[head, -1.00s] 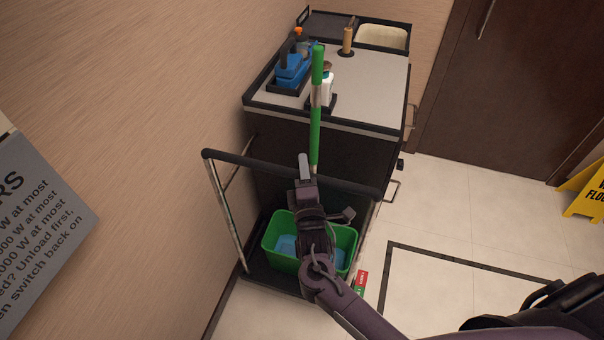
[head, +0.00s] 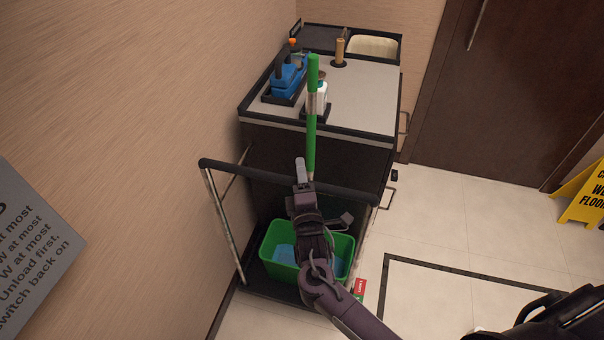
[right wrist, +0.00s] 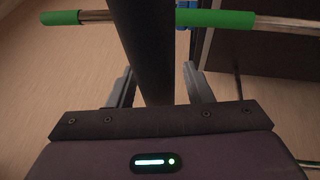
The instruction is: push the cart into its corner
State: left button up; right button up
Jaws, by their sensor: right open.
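The cart (head: 350,130) has a grey top, dark sides and a black push handle (head: 345,189) at its near end. It stands close along the left wall, with its far end near the back wall and the room corner; the exact gaps cannot be told. My left gripper is not in view.
The cart carries a green bucket (head: 342,250), blue bottles (head: 288,78), a white bottle (head: 322,98) and a green-gripped pole (head: 313,115). A dark door (head: 500,90) stands right of it. A yellow wet-floor sign (head: 580,198) is at far right. Tiled floor between is clear.

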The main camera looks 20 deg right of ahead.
jog(key=b+v, duration=0.1)
jog(key=v, duration=0.6)
jog(key=shift+s+b, duration=0.25)
jog(key=shift+b, duration=0.15)
jog(key=shift+f, duration=0.15)
